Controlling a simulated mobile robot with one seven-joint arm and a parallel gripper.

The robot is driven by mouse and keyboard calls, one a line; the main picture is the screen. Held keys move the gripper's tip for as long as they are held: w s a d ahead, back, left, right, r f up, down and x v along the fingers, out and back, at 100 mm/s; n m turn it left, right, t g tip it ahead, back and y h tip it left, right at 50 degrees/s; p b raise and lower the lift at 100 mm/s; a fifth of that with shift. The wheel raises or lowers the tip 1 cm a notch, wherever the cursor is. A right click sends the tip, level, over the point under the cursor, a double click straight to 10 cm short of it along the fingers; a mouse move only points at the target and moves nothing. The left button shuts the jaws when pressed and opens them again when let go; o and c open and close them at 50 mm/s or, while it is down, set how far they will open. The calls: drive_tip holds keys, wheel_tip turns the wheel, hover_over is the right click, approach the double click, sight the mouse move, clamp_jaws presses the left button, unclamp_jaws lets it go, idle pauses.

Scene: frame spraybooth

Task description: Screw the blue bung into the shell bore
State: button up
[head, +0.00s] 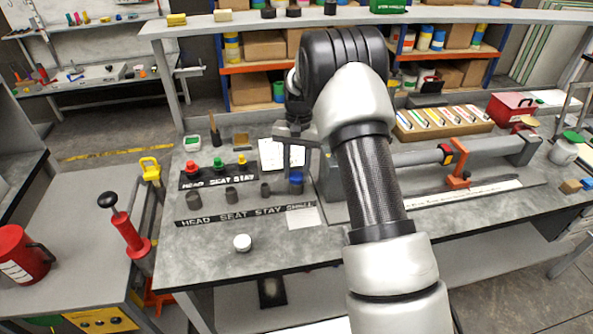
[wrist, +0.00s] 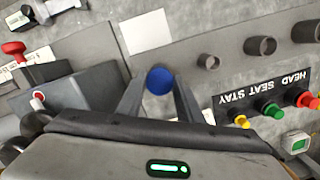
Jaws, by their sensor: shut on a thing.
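My gripper (head: 294,172) points down over the right end of the row of grey tubes. It is shut on the blue bung (head: 296,178), whose round top shows between the fingers in the wrist view (wrist: 160,80). The bung is at the place in line with the word SHELL on the front label strip (head: 245,214). A grey part shows just under the bung in the head view. The bung and fingers hide the bore, so I cannot tell how deep the bung sits.
Three grey tubes stand to the left, the nearest (head: 266,190) close to the gripper. Red, green (head: 217,162) and yellow bungs stand behind them on a labelled strip. A white round pot (head: 242,242) is at the front. A long clamp fixture (head: 460,165) fills the right.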

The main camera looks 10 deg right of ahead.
drive_tip(key=m, duration=0.2)
drive_tip(key=shift+d+m, duration=0.15)
drive_tip(key=shift+m, duration=0.15)
drive_tip(key=m, duration=0.3)
drive_tip(key=shift+y, duration=0.3)
drive_tip(key=o, duration=0.8)
drive_tip(key=shift+o, duration=0.2)
